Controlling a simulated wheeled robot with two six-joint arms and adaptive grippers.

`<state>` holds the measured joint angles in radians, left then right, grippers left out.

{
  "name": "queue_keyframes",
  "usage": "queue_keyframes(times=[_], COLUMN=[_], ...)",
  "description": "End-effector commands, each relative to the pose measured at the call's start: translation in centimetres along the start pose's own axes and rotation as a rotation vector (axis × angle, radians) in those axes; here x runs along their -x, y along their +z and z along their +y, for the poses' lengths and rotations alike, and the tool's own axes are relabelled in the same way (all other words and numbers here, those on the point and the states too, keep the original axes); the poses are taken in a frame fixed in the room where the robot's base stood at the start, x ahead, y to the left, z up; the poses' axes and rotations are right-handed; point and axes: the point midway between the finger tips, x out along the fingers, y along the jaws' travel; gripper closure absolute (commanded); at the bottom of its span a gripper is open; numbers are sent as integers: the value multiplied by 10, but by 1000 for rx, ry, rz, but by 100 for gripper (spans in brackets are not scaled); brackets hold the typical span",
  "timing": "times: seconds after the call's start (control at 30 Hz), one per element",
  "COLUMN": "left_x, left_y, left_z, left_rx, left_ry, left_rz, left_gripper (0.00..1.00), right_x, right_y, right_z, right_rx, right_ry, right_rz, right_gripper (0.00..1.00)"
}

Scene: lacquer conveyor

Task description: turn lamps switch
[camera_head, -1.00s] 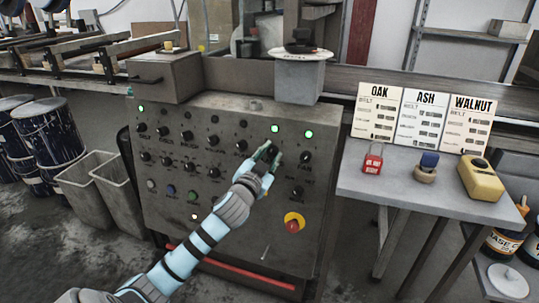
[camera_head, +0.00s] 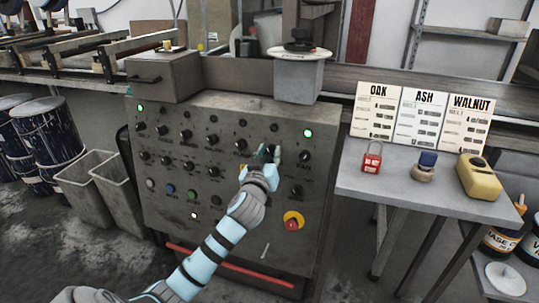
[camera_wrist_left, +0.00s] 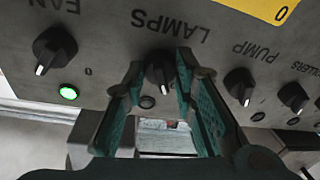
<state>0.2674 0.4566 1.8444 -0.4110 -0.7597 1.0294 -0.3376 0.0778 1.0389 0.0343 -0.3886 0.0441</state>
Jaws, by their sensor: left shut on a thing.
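The lamps switch is a black rotary knob (camera_wrist_left: 159,72) with a white pointer mark, next to the upside-down word LAMPS in the left wrist view. My left gripper (camera_head: 268,153) is at the control panel (camera_head: 232,225), its green-padded fingers on either side of this knob. The gripper is shut on the knob. In the head view the fingers largely hide the knob. The small indicator (camera_wrist_left: 147,102) by the lamps knob is dark. My right gripper is in neither view.
The fan knob (camera_wrist_left: 54,50) has a lit green indicator (camera_wrist_left: 69,93). The pump knob (camera_wrist_left: 239,84) is on the other side. A red emergency button (camera_head: 292,224) sits below my gripper. A side table (camera_head: 400,185) holds a red padlock (camera_head: 372,158) and a yellow device (camera_head: 480,177).

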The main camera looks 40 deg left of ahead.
Motion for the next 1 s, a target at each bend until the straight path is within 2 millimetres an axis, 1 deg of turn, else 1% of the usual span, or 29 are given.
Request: queue_keyframes(times=[0.2,0.57,0.6,0.7,1.0], left_x=[0,0,0,0,1], left_y=[1,1,1,1,0], left_z=[0,0,0,0,0], left_rx=[35,38,38,37,36], left_ry=[-7,-8,-8,-8,-7], left_rz=[-5,-5,-5,-4,-3], left_gripper=[100,100,70,55,55], right_x=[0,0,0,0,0], right_y=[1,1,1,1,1], right_z=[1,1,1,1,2], right_rx=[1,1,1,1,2], right_ry=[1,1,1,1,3], right_rz=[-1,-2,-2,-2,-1], right_gripper=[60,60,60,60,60])
